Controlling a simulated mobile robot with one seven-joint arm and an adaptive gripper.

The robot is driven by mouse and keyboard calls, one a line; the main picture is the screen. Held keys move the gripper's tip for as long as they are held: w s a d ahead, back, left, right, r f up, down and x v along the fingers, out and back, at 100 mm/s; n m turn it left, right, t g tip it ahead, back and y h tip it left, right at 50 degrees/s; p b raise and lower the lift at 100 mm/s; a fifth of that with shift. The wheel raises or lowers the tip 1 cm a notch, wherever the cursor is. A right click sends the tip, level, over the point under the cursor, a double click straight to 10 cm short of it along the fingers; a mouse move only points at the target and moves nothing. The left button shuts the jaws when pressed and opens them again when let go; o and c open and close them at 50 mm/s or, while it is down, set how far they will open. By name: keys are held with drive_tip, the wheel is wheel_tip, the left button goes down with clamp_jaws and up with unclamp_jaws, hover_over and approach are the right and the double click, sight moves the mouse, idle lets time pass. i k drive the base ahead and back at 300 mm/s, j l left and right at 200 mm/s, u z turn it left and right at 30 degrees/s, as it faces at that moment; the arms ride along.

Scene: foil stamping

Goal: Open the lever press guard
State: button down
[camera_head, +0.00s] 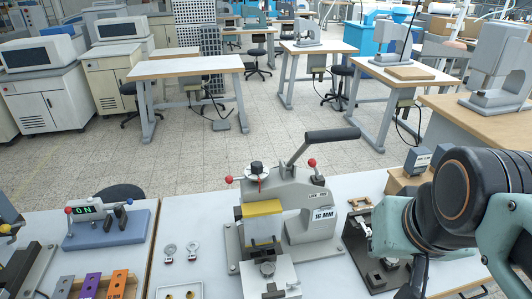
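The lever press (300,208) stands on the white bench in the middle foreground, with a grey body marked 16 MM and a black-gripped lever (332,135) raised to the upper right. My arm (455,205) reaches in at the right, apart from the press and guard. My gripper's fingers cannot be made out in this view.
A dark fixture (368,262) sits right of the press, near my arm. A blue-based device (105,228) with a green display reading ON is at the left. Coloured blocks (90,286) lie at the front left. Two small metal parts (192,248) lie on the bench left of the press.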

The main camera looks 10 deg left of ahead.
sight(272, 207)
drive_tip(key=j+u, duration=0.15)
drive_tip(key=u, duration=0.15)
drive_tip(key=j+u, duration=0.15)
drive_tip(key=u, duration=0.2)
drive_tip(key=k+j, duration=0.1)
drive_tip(key=j, duration=0.35)
drive_tip(key=k+j+u, duration=0.1)
drive_tip(key=j, duration=0.35)
drive_tip(key=i+j, duration=0.15)
drive_tip(key=j, duration=0.2)
drive_tip(key=i+j+u, duration=0.1)
drive_tip(key=j+u, duration=0.1)
drive_tip(key=j, duration=0.25)
drive_tip(key=i+j+u, duration=0.1)
drive_tip(key=j, duration=0.2)
drive_tip(key=i+l+z, duration=0.2)
drive_tip(key=l, duration=0.15)
drive_tip(key=k, duration=0.05)
